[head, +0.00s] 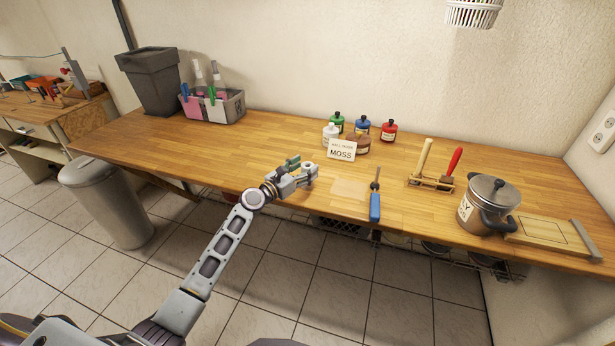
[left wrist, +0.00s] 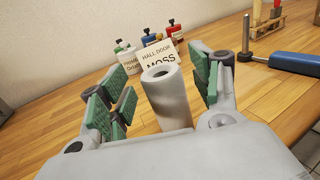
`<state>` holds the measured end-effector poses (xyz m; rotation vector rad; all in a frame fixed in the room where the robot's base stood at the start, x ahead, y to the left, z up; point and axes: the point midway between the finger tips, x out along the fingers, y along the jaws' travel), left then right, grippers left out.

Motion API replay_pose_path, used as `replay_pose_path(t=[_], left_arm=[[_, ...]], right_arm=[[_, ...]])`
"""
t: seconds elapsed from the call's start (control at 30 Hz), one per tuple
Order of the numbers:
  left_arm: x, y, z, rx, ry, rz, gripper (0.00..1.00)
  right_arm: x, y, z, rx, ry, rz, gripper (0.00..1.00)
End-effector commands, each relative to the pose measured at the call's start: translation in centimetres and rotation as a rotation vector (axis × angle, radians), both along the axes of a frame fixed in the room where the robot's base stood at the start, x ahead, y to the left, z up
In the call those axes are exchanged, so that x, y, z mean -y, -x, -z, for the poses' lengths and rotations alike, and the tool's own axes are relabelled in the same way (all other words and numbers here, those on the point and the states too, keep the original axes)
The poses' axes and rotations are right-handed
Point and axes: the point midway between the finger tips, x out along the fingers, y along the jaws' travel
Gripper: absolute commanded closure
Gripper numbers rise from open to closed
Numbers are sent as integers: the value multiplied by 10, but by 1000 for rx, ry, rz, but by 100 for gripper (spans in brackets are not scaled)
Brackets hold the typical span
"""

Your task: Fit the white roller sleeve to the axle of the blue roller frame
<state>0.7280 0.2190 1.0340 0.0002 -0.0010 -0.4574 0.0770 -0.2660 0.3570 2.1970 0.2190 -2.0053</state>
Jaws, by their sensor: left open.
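The white roller sleeve (left wrist: 165,98) stands roughly upright between the fingers of my left gripper (left wrist: 160,90) in the left wrist view, its hollow top end showing. The green-padded fingers are spread, with gaps on both sides of the sleeve. In the head view my left gripper (head: 305,170) is over the front part of the workbench; I cannot clearly pick out the sleeve there. The blue roller frame (head: 375,208) lies to the right of the gripper, its grey axle rising at the far end. It also shows in the left wrist view (left wrist: 298,64). My right gripper is not in view.
A card reading MOSS (head: 341,150) stands behind the gripper, with several small paint bottles (head: 362,126) behind it. A wooden rack (head: 431,182), a steel pot (head: 489,203) and a board (head: 545,232) are to the right.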

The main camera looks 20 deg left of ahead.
Motion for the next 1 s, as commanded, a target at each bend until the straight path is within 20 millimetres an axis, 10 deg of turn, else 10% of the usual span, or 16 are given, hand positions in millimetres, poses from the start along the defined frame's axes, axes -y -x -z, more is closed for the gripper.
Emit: replay_pose_path(t=[0.77, 1.0], left_arm=[[8, -15, 1, -1, 0, 1, 37], [8, -15, 1, -1, 0, 1, 66]], right_arm=[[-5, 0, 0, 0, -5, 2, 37], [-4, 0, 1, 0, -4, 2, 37]])
